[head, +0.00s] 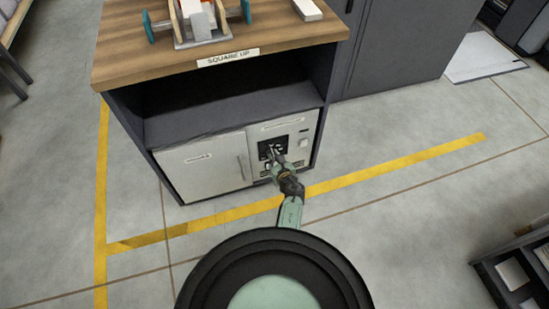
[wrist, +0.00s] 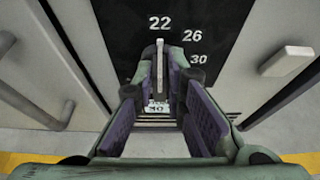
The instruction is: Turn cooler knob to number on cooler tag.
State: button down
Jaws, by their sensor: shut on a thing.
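The cooler (head: 205,168) is a pale unit low in the dark cabinet, with a black dial panel (head: 266,146) on its right half. In the wrist view, the panel (wrist: 115,30) shows the numbers 22, 26 and 30 in white. The cooler knob (wrist: 159,62) is a grey upright bar whose upper end points towards 22. My gripper (wrist: 160,82) is shut on the knob, one purple-padded finger on each side. My gripper (head: 275,153) hides the knob in the head view. A small white label (wrist: 157,107) shows between the fingers; its marks are partly hidden and I cannot read them surely.
A cooler door handle (wrist: 62,118) stands left of my gripper and a pale protruding block (wrist: 287,60) stands right. A wooden top (head: 125,60) with a "SQUARE UP" label (head: 228,58) overhangs above. Grey floor with yellow tape (head: 400,160) is clear in front.

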jog(key=shift+d, duration=0.1)
dwell(0.5)
jog(key=shift+w+d+f+m+t+y+b, duration=0.1)
jog(key=shift+d+f+m+t+y+b, duration=0.15)
jog(key=shift+m+y+b, duration=1.45)
jog(key=shift+w+d+f+m+y+b, duration=0.1)
jog(key=shift+d+f+m+y+b, duration=0.5)
jog(key=shift+m+b, duration=1.9)
jog(key=shift+w+a+f+m+t+y+b, duration=0.1)
jog(key=shift+a+m+t+y+b, duration=0.1)
jog(key=shift+m+y+b, duration=1.9)
jog(key=shift+r+m+h+p, duration=0.15)
jog(key=shift+m+h+p, duration=0.15)
jog(key=shift+m+h, duration=0.25)
jog(key=c, duration=1.6)
grip_release()
jog(key=shift+c, duration=0.2)
